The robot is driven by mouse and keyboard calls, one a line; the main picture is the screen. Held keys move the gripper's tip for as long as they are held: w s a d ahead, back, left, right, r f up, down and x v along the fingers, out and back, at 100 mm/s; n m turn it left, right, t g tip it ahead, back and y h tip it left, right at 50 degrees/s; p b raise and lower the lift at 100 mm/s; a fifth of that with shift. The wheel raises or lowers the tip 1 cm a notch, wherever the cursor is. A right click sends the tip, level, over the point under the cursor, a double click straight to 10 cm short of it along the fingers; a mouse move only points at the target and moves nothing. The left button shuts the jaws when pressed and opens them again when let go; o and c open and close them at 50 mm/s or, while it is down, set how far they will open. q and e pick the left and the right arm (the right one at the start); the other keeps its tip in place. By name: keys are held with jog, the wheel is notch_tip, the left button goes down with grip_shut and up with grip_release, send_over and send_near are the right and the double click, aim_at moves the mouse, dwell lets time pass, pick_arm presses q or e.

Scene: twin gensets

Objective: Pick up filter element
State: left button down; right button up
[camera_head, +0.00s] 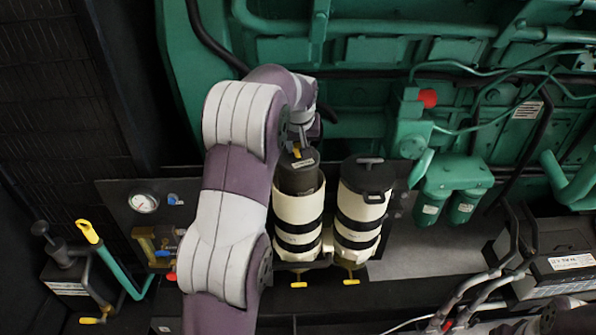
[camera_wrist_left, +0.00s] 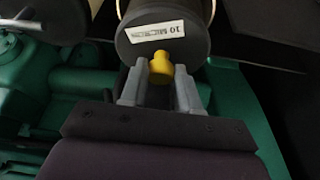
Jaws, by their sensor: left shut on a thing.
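The filter element is a dark grey cylinder (camera_head: 297,181) with a white label on its end cap. It stands partly inside the open left cream canister (camera_head: 297,210), its top above the rim. In the left wrist view, the filter element (camera_wrist_left: 163,32) shows its "10 MIC" label and a yellow knob. My left gripper (camera_wrist_left: 160,84) is shut on that knob, one finger on each side. In the head view my left gripper (camera_head: 296,146) is above the element, partly hidden by my arm. My right gripper is not in view.
The right canister (camera_head: 357,215) has a black lid (camera_head: 367,175) with a handle. Green engine pipework (camera_head: 410,120) and two green filters (camera_head: 448,192) are behind and right. A dark battery (camera_head: 552,250) is right.

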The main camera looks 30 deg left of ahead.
pick_arm(q)
notch_tip(320, 180, up, 6)
jog(key=shift+r+b, duration=0.1)
jog(key=shift+b, duration=0.3)
notch_tip(320, 180, up, 12)
jog(key=p, duration=1.1)
